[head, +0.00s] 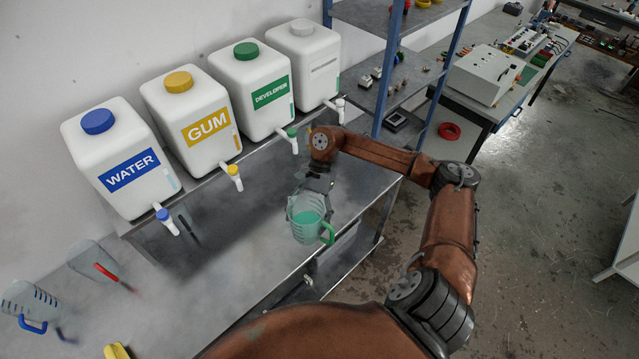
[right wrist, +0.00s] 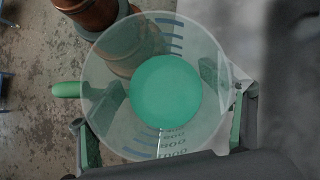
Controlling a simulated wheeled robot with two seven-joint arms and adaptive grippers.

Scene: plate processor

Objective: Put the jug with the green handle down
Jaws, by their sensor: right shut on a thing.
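The jug with the green handle (head: 306,222) is clear, with green liquid in the bottom. In the head view it is upright near the front edge of the metal bench, its handle pointing right and forward. I cannot tell whether its base touches the bench. My right gripper (head: 318,183) is shut on the jug from behind. In the right wrist view the jug (right wrist: 205,50) is seen from above, with a finger on each side and the handle at left. My left gripper is not in view.
Several white tanks stand along the wall: water (head: 122,160), gum (head: 192,115), developer (head: 256,90) and one more (head: 305,58), with taps over the bench (head: 225,255). Free bench lies left of the held jug.

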